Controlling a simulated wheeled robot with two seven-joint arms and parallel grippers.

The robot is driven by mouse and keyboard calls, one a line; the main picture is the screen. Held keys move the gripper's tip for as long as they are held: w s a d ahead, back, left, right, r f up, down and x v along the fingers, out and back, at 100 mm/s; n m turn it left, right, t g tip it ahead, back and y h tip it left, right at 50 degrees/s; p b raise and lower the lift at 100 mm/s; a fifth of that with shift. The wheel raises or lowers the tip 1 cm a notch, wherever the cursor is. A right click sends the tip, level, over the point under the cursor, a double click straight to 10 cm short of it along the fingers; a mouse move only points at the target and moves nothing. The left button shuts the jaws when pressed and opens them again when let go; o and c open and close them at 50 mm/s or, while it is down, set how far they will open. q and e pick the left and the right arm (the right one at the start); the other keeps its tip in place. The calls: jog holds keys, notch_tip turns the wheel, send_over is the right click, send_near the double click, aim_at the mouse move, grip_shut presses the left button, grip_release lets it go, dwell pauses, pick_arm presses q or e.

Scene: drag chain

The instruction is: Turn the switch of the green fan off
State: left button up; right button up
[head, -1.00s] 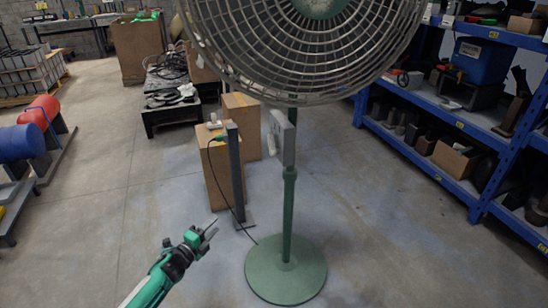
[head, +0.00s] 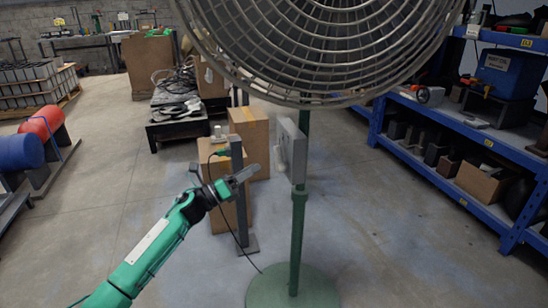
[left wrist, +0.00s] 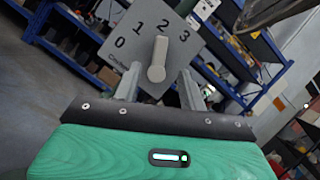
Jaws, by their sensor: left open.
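The green fan's round base (head: 293,288) and pole (head: 297,235) stand in the centre of the head view, its grille (head: 320,50) above. A grey switch box (head: 291,150) is on the pole. In the left wrist view, its plate (left wrist: 112,52) shows 0, 1, 2 and 3. The grey knob (left wrist: 158,58) on it points toward 2. My left gripper (head: 250,172) is open and just left of the box. In the left wrist view, its fingers (left wrist: 160,80) are spread on either side of the knob's lower end; contact cannot be told. My right gripper is out of view.
A dark post (head: 240,190) with a cable and cardboard boxes (head: 249,140) stand behind my left gripper. A blue shelf (head: 470,135) is on the right. Red and blue drums (head: 20,147) lie at the left. Floor around the base is clear.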

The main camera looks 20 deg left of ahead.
aim_at(281, 159)
pick_arm(q)
jog(key=x, duration=0.8)
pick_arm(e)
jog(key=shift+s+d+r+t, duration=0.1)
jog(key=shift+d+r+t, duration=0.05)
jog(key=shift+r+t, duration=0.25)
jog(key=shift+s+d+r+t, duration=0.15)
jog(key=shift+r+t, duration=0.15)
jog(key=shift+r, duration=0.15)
pick_arm(q)
jog(key=shift+w+d+r, duration=0.1)
jog(key=shift+c, duration=0.4)
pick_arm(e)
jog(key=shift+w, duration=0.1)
pick_arm(q)
grip_shut()
